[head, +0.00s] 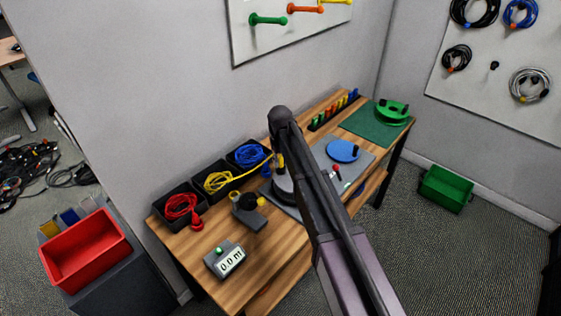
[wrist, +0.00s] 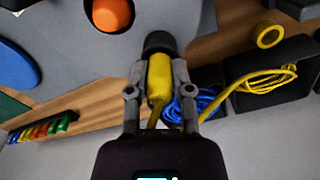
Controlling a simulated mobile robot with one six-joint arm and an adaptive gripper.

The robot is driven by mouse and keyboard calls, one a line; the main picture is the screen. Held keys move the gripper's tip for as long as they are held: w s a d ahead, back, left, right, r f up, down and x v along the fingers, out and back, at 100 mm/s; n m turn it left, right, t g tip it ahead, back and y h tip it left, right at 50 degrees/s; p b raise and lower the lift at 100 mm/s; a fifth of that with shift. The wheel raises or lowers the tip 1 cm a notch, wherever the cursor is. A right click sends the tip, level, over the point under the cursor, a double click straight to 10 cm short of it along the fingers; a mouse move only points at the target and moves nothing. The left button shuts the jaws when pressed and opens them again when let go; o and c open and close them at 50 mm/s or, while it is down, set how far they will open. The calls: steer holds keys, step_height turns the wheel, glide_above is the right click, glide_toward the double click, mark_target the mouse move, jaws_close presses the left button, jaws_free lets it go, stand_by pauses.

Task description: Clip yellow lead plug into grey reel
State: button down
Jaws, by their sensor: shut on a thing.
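My gripper (wrist: 159,80) is shut on the yellow lead plug (wrist: 160,75), with one finger on each side of it. The plug's black end (wrist: 160,42) points away from my palm, over grey surface. The yellow lead (head: 250,172) runs from its coil in a black bin up to my gripper (head: 279,160). The grey reel (head: 283,187) lies below my gripper in the head view, partly hidden by my arm. An orange round piece (wrist: 112,14) shows ahead and left of the plug in the wrist view. I cannot tell whether the plug touches the reel.
Black bins hold red (head: 180,206), yellow (head: 216,181) and blue (head: 249,155) cable. A blue reel (head: 343,151) lies right of my arm on the grey mat. A green reel (head: 392,112) sits farther back. A length meter (head: 225,260) stands at the front.

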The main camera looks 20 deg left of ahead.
stand_by(0.3)
steer(key=shift+c, duration=2.2)
jaws_free()
steer(key=shift+r, duration=0.15)
